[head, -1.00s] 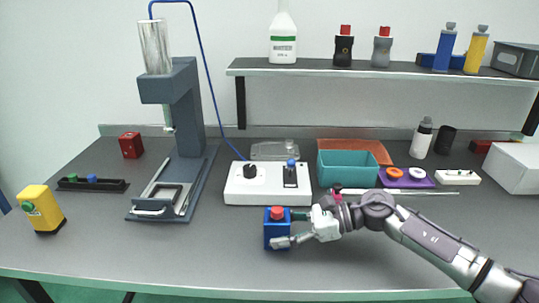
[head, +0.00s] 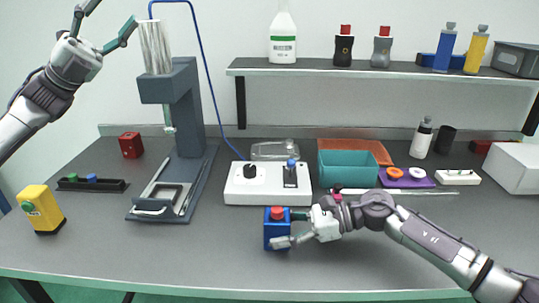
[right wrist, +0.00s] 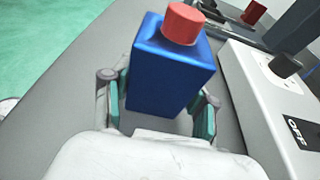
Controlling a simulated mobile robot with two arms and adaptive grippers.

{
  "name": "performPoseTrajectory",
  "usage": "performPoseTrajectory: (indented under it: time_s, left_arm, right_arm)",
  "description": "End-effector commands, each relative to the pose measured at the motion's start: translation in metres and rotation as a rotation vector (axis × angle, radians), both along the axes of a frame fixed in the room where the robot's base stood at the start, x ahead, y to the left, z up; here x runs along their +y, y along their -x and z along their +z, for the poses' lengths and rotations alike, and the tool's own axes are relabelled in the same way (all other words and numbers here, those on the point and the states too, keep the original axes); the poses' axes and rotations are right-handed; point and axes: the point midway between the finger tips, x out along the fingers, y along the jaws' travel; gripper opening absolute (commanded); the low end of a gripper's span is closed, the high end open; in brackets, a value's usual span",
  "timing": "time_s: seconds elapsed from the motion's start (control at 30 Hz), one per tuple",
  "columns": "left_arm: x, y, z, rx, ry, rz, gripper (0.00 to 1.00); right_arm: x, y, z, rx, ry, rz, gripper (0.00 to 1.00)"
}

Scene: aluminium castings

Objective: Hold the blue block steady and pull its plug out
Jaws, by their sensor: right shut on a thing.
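The blue block (head: 272,238) stands upright on the grey table near its front edge. Its red plug (head: 277,212) sits in the top. My right gripper (head: 287,228) is shut on the block from the right, one finger on each side. In the right wrist view the block (right wrist: 168,80) is between the two teal-padded fingers, with the red plug (right wrist: 183,23) above them and clear. My left gripper (head: 113,14) is high at the upper left, its fingers spread and empty, far from the block.
A white control box (head: 262,196) with knobs stands just behind the block. A dark press (head: 190,120) stands to the left, below my left gripper. A teal bin (head: 347,171) is behind my right arm. The table front left of the block is clear.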

Motion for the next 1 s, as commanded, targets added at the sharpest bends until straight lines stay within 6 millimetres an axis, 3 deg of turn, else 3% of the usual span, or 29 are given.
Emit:
performPoseTrajectory:
  time_s: [0.03, 0.1, 0.3, 0.4, 0.5, 0.7, 0.9, 1.0]
  left_arm:
    - [-0.030, 0.005, -0.007, -0.040, -0.079, -0.038, 0.56]
    - [-0.069, 0.013, -0.021, -0.097, -0.202, -0.086, 0.56]
    - [-0.170, 0.040, -0.080, -0.283, -0.597, -0.241, 0.56]
    - [-0.212, 0.054, -0.120, -0.394, -0.839, -0.323, 0.56]
    - [-0.243, 0.063, -0.161, -0.509, -1.099, -0.396, 0.56]
    - [-0.267, 0.061, -0.221, -0.704, -1.606, -0.471, 0.56]
    - [-0.267, 0.048, -0.237, -0.812, -1.952, -0.456, 0.56]
    - [-0.266, 0.043, -0.238, -0.833, -2.038, -0.442, 0.56]
  right_arm:
    - [0.000, 0.000, -0.001, 0.000, 0.001, 0.000, 0.22]
    - [0.000, 0.000, -0.001, 0.001, 0.001, 0.001, 0.22]
    - [0.000, 0.000, -0.001, 0.001, 0.001, 0.001, 0.22]
    - [0.000, 0.000, -0.001, 0.001, 0.001, 0.001, 0.22]
    - [0.000, 0.000, -0.001, 0.001, 0.001, 0.001, 0.22]
    - [0.000, 0.000, -0.001, 0.001, 0.001, 0.000, 0.22]
    - [0.000, 0.000, -0.001, 0.001, 0.001, 0.000, 0.22]
    - [0.000, 0.000, -0.001, 0.001, 0.001, 0.000, 0.22]
